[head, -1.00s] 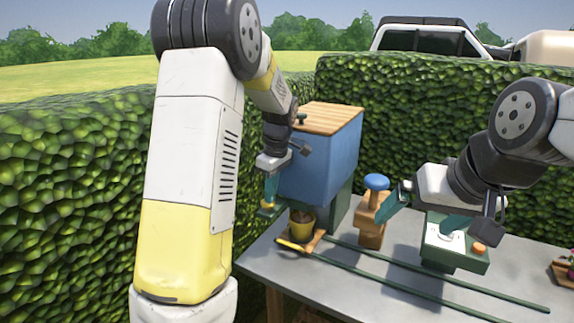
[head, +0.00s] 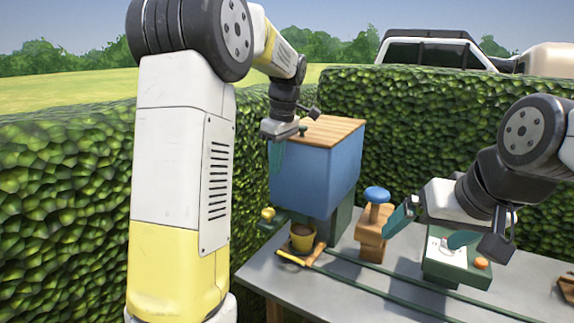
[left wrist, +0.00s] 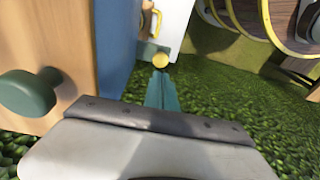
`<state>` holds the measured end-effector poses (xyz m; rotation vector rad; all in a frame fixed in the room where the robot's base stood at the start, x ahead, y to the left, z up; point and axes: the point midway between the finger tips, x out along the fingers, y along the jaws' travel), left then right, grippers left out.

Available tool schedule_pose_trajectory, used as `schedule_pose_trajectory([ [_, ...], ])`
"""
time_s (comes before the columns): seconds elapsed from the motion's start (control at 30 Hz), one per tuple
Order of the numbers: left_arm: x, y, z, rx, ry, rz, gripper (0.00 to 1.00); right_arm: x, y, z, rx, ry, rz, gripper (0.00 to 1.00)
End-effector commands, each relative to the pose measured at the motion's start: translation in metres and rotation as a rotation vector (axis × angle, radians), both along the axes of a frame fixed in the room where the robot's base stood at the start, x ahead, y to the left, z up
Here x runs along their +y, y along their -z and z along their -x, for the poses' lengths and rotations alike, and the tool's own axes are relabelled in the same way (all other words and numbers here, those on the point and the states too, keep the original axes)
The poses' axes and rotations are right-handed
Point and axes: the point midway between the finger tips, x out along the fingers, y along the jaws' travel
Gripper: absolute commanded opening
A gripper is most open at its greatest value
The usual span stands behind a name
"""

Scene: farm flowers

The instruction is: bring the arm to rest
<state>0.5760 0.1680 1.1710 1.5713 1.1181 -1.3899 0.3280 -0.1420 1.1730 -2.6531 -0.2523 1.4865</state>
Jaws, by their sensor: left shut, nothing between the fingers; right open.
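My left gripper (head: 276,158) is raised beside the left side of the blue box with the wooden lid (head: 318,165). Its teal fingers are shut and empty; they also show in the left wrist view (left wrist: 161,90). My right gripper (head: 425,225) is open over the table, between the wooden stand with the blue knob (head: 374,220) and the green device with a white top and orange button (head: 456,267). Nothing shows between its fingers.
Green rails run along the table. A yellow knob (head: 268,214) sits below the box's left side. A hedge (head: 60,190) stands close on the left and behind.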

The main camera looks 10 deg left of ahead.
Motion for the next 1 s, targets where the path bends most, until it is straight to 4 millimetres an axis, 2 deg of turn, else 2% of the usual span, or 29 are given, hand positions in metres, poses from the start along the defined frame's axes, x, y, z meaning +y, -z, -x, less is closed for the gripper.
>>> schedule_pose_trajectory([
  [0.2,0.001,-0.001,0.004,-0.004,0.017,0.009,0.00,0.000,0.000,0.000,0.000,0.000,0.000,0.99],
  [0.27,0.003,-0.005,0.010,-0.014,0.050,0.026,0.00,0.000,0.000,0.000,0.000,0.000,0.000,0.99],
  [0.33,0.005,-0.011,0.025,-0.032,0.123,0.057,0.00,0.000,0.000,0.000,0.000,0.000,0.000,0.99],
  [0.5,0.004,-0.027,0.084,-0.135,0.417,0.136,0.00,0.000,0.000,0.000,0.000,0.000,0.000,0.99],
  [0.67,-0.003,-0.032,0.144,-0.266,0.720,0.137,0.00,0.000,0.000,0.000,0.000,0.000,0.000,0.99],
  [0.8,-0.012,-0.026,0.193,-0.374,0.965,0.075,0.00,0.000,0.000,0.000,0.000,0.000,0.000,0.99],
  [0.9,-0.018,-0.017,0.219,-0.429,1.100,0.014,0.00,0.000,0.000,0.000,0.000,0.000,0.000,0.99],
  [1.0,-0.022,-0.009,0.236,-0.463,1.195,-0.038,0.00,0.000,0.000,0.000,0.000,0.000,0.000,0.99],
])
